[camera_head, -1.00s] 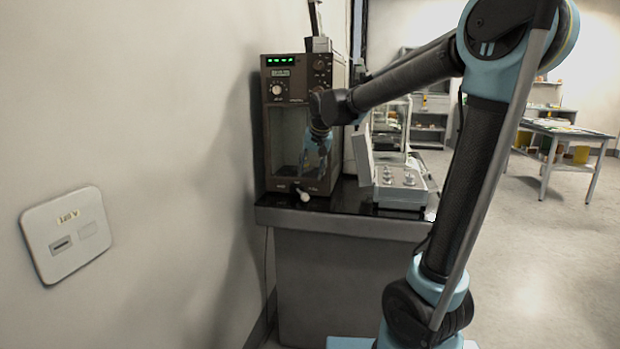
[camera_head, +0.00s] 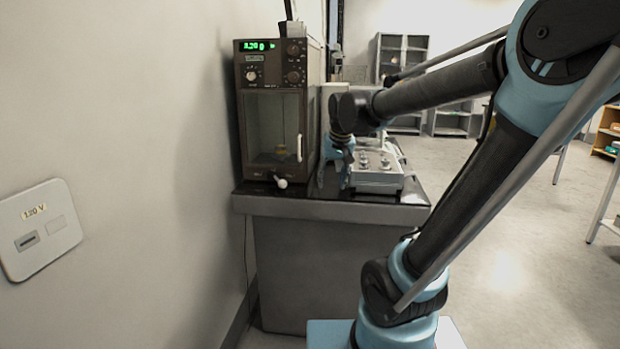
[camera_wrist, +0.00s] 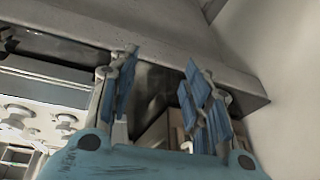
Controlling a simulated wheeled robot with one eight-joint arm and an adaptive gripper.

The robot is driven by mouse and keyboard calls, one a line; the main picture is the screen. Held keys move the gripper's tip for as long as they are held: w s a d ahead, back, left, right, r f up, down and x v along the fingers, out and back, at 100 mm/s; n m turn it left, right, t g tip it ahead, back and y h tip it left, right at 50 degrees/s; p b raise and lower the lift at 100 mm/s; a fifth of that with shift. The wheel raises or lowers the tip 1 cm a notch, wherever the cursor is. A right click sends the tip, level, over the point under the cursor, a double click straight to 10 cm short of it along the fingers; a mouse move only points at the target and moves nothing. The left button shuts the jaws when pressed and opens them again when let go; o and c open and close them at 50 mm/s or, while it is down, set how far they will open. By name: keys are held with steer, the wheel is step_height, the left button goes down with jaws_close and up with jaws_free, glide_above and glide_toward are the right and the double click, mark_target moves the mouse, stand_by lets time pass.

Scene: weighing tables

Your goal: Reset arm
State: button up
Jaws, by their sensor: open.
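My gripper (camera_head: 336,178) hangs at the end of my bent arm, just right of the brown balance (camera_head: 272,110) and low over the dark bench top (camera_head: 300,203). In the wrist view my gripper (camera_wrist: 162,85) shows both blue-padded fingers spread apart with nothing between them. The balance has a lit green display, knobs and a glass-fronted chamber. A small yellowish thing (camera_head: 281,150) is inside the chamber, too small to make out.
A grey device with knobs (camera_head: 376,170) stands on the bench right beside my gripper. The wall with a 120 V socket plate (camera_head: 38,228) is close on the left. Open floor (camera_head: 500,270) lies to the right, with shelves (camera_head: 402,60) behind.

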steer(key=s+d+f, duration=0.6)
steer(key=s+f, duration=0.1)
steer(key=s, duration=0.3)
steer(key=s+d+f+g+h, duration=0.1)
steer(key=s+d+f, duration=0.5)
steer(key=s, duration=0.4)
steer(key=shift+d+f+g, duration=0.15)
steer(key=shift+f+g, duration=0.15)
steer(key=shift+f, duration=0.6)
steer(key=shift+w+f, duration=0.2)
steer(key=shift+w, duration=0.3)
